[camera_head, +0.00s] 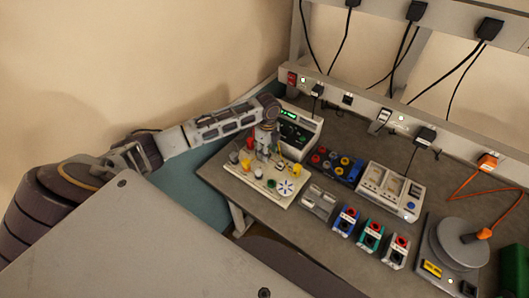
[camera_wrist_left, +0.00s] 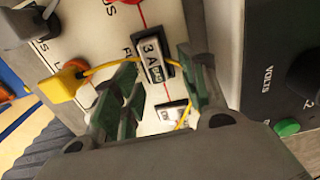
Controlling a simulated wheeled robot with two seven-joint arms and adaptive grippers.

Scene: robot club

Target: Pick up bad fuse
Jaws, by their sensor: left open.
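The fuse (camera_wrist_left: 150,62) is a small dark block with a white "3 A" face and a small dark tag that is hard to read. It sits on the white circuit board (camera_wrist_left: 95,22), beside a red line. My left gripper (camera_wrist_left: 158,68) is open, its green-padded fingers on either side of the fuse; I cannot tell whether they touch it. In the head view my left gripper (camera_head: 264,150) points down over the board (camera_head: 222,172), and the fuse cannot be made out there. My right gripper is in neither view.
A yellow plug (camera_wrist_left: 60,86) with a yellow lead runs close to the fingers. A meter box (camera_head: 298,130) stands right behind the board. A blue terminal block (camera_head: 336,165), a grey-white unit (camera_head: 392,188) and a cable reel (camera_head: 458,243) stand farther right.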

